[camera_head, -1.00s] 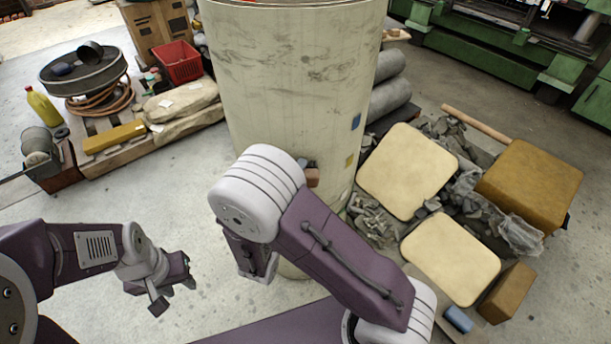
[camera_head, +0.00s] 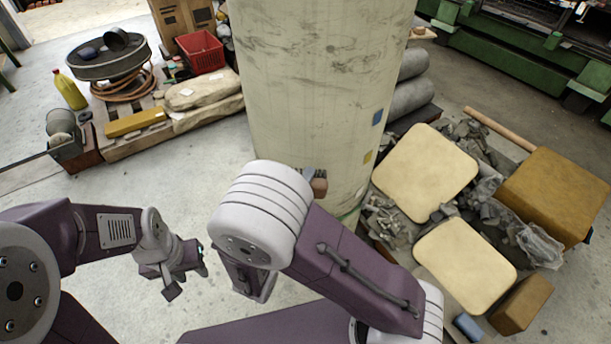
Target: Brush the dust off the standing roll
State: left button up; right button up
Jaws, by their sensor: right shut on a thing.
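The standing roll (camera_head: 310,95) is a tall, pale cream cylinder at the centre, with its top out of view. Grey dusty smudges mark its upper side, and a blue tab and a yellow tab show on its right side. My right arm crosses in front of its lower part. My right gripper is mostly hidden behind that arm; a small brown block, likely the brush (camera_head: 319,187), shows at its end, close to the roll's face. I cannot tell whether it touches. My left gripper (camera_head: 202,262) is low at the left, apart from the roll, with nothing visible in it.
A pallet with sacks, a red crate (camera_head: 204,52) and a yellow bottle (camera_head: 70,90) stand at the back left. At right lie cream pads (camera_head: 424,172), rubble and a brown block (camera_head: 555,195). Grey rolls lie behind.

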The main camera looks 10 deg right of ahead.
pick_arm(q)
jog(key=shift+f, duration=0.1)
pick_arm(e)
jog(key=shift+s+a, duration=0.1)
jog(key=shift+s, duration=0.4)
pick_arm(q)
jog(key=shift+f, duration=0.15)
pick_arm(e)
jog(key=s, duration=0.3)
jog(key=shift+a, duration=0.35)
jog(key=shift+w, duration=0.1)
